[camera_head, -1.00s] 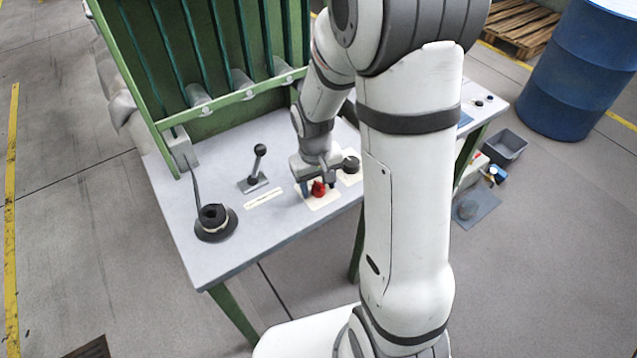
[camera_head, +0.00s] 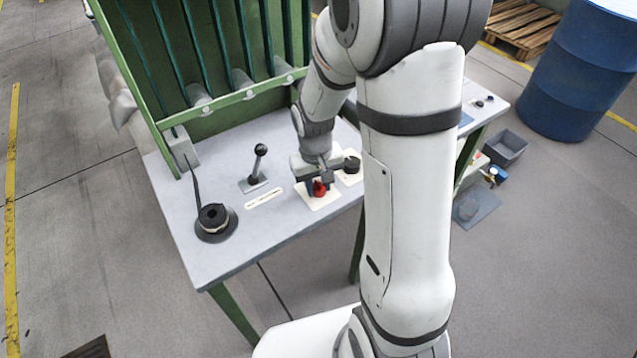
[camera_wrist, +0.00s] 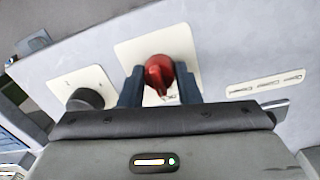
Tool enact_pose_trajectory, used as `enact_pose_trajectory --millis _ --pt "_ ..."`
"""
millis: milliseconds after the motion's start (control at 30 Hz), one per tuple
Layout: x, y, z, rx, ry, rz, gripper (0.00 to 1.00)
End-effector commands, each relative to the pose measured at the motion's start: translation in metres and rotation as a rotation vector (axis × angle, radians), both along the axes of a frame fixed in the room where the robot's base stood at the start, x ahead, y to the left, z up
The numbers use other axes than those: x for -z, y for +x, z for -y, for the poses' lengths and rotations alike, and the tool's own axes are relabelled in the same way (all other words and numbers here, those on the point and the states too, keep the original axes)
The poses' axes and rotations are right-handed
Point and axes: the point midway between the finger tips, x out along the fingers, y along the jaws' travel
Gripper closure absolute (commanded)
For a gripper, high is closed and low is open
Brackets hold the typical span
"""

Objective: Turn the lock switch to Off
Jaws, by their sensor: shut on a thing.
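The lock switch is a red rotary knob (camera_head: 319,188) on a cream plate (camera_head: 322,202) on the light table. In the wrist view the red knob (camera_wrist: 159,73) stands at the centre of its plate (camera_wrist: 185,46), between my two dark fingers. My gripper (camera_head: 317,187) reaches down onto the knob and is shut on it; it also shows in the wrist view (camera_wrist: 160,88). The plate's lettering is mostly hidden by the knob and fingers. The knob's handle points roughly up and down in the wrist view.
A black knob (camera_wrist: 86,99) on its own plate sits close beside the red one. A black lever (camera_head: 256,165), a label strip (camera_head: 263,198) and a round black fixture (camera_head: 213,219) stand to the left on the table. Green machine bars (camera_head: 205,60) rise behind.

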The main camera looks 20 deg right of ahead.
Motion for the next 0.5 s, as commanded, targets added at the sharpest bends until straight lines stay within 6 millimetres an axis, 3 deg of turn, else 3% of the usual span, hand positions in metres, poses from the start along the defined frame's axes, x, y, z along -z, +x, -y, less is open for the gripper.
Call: enact_pose_trajectory --millis 500 --pt "0.0007 0.0012 0.0005 0.386 0.000 0.002 0.93"
